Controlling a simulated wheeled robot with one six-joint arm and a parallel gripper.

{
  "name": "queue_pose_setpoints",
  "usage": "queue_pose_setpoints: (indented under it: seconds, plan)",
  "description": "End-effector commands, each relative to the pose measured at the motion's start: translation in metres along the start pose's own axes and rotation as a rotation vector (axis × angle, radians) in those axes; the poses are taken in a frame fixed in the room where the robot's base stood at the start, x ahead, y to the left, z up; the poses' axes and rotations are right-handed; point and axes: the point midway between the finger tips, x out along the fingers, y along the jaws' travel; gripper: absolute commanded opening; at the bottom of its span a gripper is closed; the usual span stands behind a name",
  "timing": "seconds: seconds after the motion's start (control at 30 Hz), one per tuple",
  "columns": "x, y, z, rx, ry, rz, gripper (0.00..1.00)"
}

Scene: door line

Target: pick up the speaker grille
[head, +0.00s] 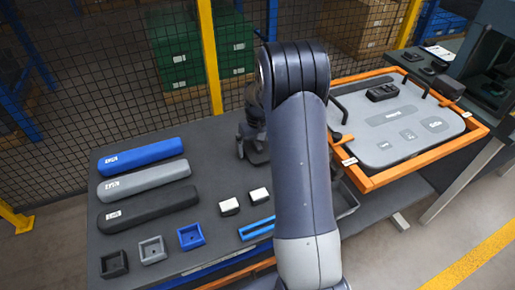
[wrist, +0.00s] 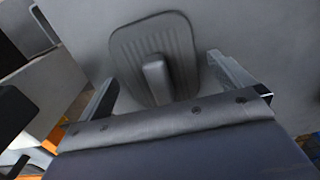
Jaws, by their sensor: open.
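In the wrist view, a dark grey ribbed plate with rounded corners, which looks like the speaker grille (wrist: 185,38), lies against a plain grey surface. A raised block (wrist: 157,78) stands up from its middle. My gripper (wrist: 163,72) is open, with one finger on each side of the block and clear gaps between. The fingers hold nothing. The near edge of the plate is hidden behind my gripper body.
Blue (head: 140,156), grey (head: 143,181) and black (head: 148,208) long pieces lie on the dark table (head: 215,170), with small square trays (head: 190,236) in front. A grey door panel (head: 385,147) sits in an orange frame (head: 440,157) at right. A mesh fence (head: 85,60) stands behind.

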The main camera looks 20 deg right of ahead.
Motion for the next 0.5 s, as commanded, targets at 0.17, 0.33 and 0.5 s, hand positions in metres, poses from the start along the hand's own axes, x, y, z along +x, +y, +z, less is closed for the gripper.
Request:
queue_pose_setpoints:
  seconds: [0.17,0.33,0.5]
  plan:
    - [-0.0002,0.0000,-0.0002,0.000,0.001,0.000,0.95]
    - [-0.0004,0.0000,-0.0002,0.000,0.001,0.000,0.81]
    - [-0.0005,0.0000,-0.0003,0.000,0.001,0.000,0.67]
